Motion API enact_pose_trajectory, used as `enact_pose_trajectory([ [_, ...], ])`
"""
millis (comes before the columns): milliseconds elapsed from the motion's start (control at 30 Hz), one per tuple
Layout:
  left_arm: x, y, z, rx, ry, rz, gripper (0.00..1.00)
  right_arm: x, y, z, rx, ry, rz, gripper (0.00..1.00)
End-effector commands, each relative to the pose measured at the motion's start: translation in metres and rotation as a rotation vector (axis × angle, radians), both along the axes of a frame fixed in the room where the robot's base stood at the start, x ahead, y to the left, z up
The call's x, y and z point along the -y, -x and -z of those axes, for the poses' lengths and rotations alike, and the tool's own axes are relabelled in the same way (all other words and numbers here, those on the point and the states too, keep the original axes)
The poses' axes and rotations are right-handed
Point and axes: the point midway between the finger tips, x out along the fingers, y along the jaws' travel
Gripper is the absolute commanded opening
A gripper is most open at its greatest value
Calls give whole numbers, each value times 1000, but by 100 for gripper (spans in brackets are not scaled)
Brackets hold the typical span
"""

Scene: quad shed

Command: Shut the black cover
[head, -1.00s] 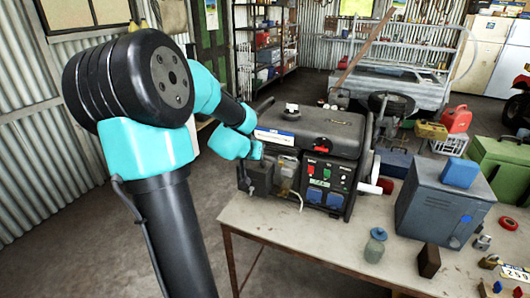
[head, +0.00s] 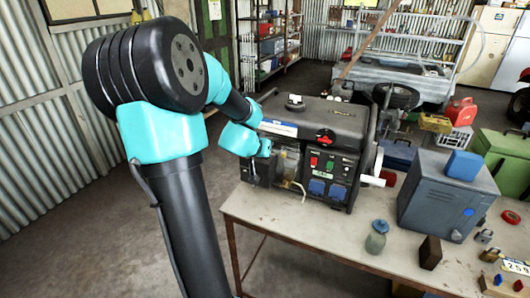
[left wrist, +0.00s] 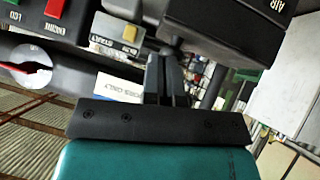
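The generator (head: 345,115), with a black top, stands on the bench. A small black box-shaped part (head: 262,172) sits at its left front. In the left wrist view a black cover (left wrist: 228,25) marked "AIR" hangs at the upper right, just beyond my fingertips. I cannot tell whether it is open. My left gripper (left wrist: 167,60) reaches the generator's left side. Its fingers look close together, with no object clearly between them; contact with the cover is unclear. In the head view my arm hides the fingers. My right gripper is not in view.
A red knob (head: 326,136) is on the generator's front edge. To the right stand a grey metal box (head: 440,195) with a blue block on it, a small jar (head: 376,240) and a dark block (head: 430,252). The bench's front left (head: 270,215) is clear.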

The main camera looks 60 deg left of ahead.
Motion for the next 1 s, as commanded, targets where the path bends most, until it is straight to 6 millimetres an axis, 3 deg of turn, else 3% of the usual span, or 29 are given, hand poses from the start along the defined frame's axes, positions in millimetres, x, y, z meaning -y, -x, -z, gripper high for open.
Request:
enact_pose_trajectory([
  [1000, -1, 2, -18, 0, 1, -2, 0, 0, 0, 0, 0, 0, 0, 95],
])
